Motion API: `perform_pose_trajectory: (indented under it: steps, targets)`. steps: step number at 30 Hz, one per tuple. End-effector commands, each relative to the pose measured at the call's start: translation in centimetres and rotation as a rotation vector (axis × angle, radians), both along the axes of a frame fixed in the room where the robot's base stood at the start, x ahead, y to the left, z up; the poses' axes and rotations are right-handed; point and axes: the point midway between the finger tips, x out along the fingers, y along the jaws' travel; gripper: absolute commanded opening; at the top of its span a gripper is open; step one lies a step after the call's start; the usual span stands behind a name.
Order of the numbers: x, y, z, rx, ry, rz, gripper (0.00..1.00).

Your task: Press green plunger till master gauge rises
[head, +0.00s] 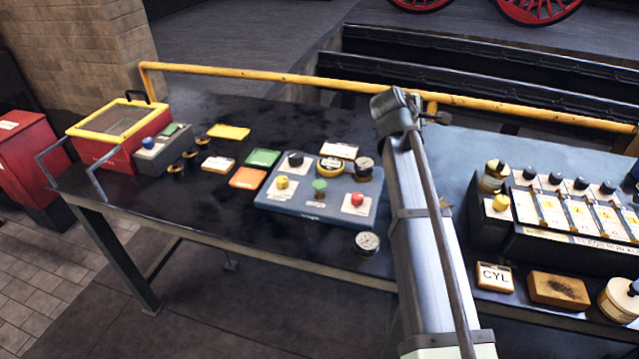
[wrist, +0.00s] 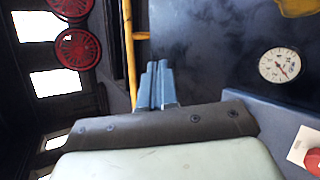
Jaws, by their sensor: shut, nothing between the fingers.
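The green plunger (head: 319,187) stands on a blue-grey panel (head: 285,208) on the dark table, between a yellow button (head: 282,182) and a red button (head: 357,199). A round gauge (head: 363,165) sits at the panel's back right corner, and another gauge (head: 367,242) is in front of the panel. Which is the master gauge I cannot tell. My gripper (wrist: 158,85) is shut and empty in the wrist view, apart from the plunger. That view shows a white dial with a red needle (wrist: 280,66); the green plunger is out of it. I cannot make out my fingers in the head view.
A yellow rail (head: 250,85) runs along the table's back. Coloured cards and a red box with a yellow rim (head: 110,130) lie left of the panel. On the right, a bench carries a row of black-topped knobs (head: 556,180), a CYL block (head: 495,275) and a brown block (head: 558,290).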

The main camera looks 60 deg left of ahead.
Motion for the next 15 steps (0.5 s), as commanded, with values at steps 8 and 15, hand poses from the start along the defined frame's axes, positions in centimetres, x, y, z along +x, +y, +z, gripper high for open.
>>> perform_pose_trajectory:
  steps: [8,15]
  targets:
    - [-10.3,3.6,-1.0,-0.143,0.043,0.091,0.0]
    - [-18.7,5.4,-1.7,-0.263,0.072,0.167,0.0]
